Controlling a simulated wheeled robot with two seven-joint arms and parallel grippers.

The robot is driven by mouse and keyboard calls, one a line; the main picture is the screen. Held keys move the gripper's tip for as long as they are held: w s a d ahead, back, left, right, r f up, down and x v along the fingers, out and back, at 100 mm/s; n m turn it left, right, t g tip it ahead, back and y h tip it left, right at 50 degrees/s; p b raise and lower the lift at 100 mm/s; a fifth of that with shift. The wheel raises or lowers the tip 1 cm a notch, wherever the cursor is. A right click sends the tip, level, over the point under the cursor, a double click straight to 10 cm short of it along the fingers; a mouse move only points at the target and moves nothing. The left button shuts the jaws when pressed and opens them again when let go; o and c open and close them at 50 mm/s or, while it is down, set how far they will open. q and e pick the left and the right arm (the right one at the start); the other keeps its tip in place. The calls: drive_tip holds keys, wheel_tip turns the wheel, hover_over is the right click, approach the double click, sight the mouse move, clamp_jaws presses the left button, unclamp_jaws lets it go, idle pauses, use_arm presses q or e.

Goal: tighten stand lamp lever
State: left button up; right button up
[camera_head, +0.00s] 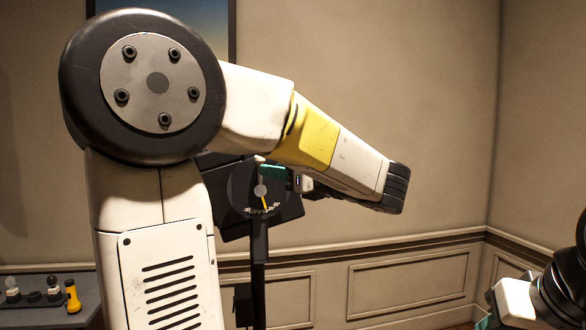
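The stand lamp is a dark head (290,208) on a black upright pole (259,275), near the middle of the view. On it is a round dark disc with a pale centre, and a thin lever (264,202) with a yellow end points downward. My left gripper (273,172) shows as a small green fingertip piece beside the top of the disc. My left arm hides most of the gripper, so its opening and any contact with the lever cannot be made out. My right gripper (483,317) is partly in view at the bottom right, with a green edge showing; its fingers are cut off.
My large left arm covers much of the left and centre. A desk (35,314) at the lower left holds small knob-like items and a yellow-and-black object (72,296). A panelled wall (420,120) stands behind. The space right of the lamp looks free.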

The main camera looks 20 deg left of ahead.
use_arm(q)
drive_tip(key=x, duration=0.6)
drive_tip(key=shift+a, duration=0.1)
clamp_jaws()
drive_tip(key=shift+r, duration=0.2)
idle(1.0)
